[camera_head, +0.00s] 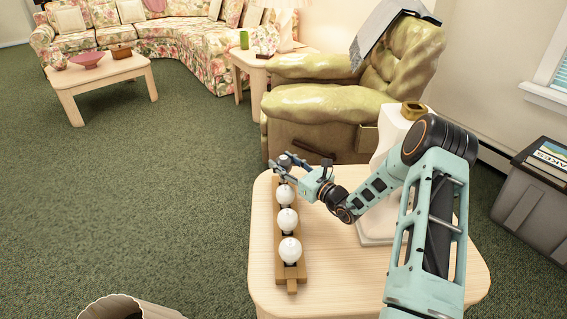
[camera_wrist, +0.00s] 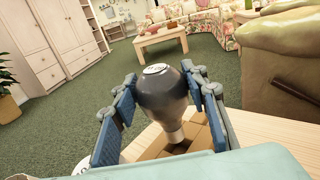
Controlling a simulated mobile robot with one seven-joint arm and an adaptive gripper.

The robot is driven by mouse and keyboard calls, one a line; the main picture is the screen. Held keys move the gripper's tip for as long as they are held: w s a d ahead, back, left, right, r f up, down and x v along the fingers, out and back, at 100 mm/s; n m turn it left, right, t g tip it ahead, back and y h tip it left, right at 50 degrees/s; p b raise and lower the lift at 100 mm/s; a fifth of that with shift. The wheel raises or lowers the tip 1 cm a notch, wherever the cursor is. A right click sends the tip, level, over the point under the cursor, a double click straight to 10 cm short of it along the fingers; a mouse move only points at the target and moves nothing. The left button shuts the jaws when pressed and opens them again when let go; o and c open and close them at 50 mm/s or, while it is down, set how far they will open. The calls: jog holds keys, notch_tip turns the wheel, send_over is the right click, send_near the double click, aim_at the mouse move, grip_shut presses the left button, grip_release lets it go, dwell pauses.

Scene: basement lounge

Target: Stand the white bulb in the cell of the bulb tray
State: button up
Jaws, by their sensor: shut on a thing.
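The bulb tray (camera_head: 301,271) is a narrow wooden strip along the left side of the pale table. Three white bulbs, front (camera_head: 290,251), middle (camera_head: 287,219) and rear (camera_head: 284,193), stand upright in it. My gripper (camera_head: 287,164) is at the tray's far end, shut on a dark grey bulb (camera_head: 284,161). In the wrist view my gripper (camera_wrist: 160,78) has a blue-padded finger on each side of this grey bulb (camera_wrist: 162,93). Its metal base points down, slightly tilted, at the tray's wooden end (camera_wrist: 203,139). I cannot tell whether the base is inside a cell.
The pale wooden table (camera_head: 335,275) has free room in front and to the right of the tray. A white pedestal-like object (camera_head: 378,228) stands behind my arm. A green armchair (camera_head: 335,105) is beyond the table. A dark grey bin (camera_head: 535,215) is at right.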

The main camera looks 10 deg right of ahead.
jog(key=shift+f+b, duration=0.75)
jog(key=shift+f, duration=0.4)
jog(key=shift+r, duration=0.2)
jog(key=shift+r+p, duration=0.5)
jog(key=shift+p, duration=0.1)
dwell(1.6)
jog(key=shift+f, duration=0.15)
jog(key=shift+f, duration=0.35)
jog(key=shift+f+b, duration=0.2)
jog(key=shift+b, duration=0.15)
jog(key=o, duration=1)
jog(key=shift+o, duration=0.5)
jog(key=shift+s, duration=0.1)
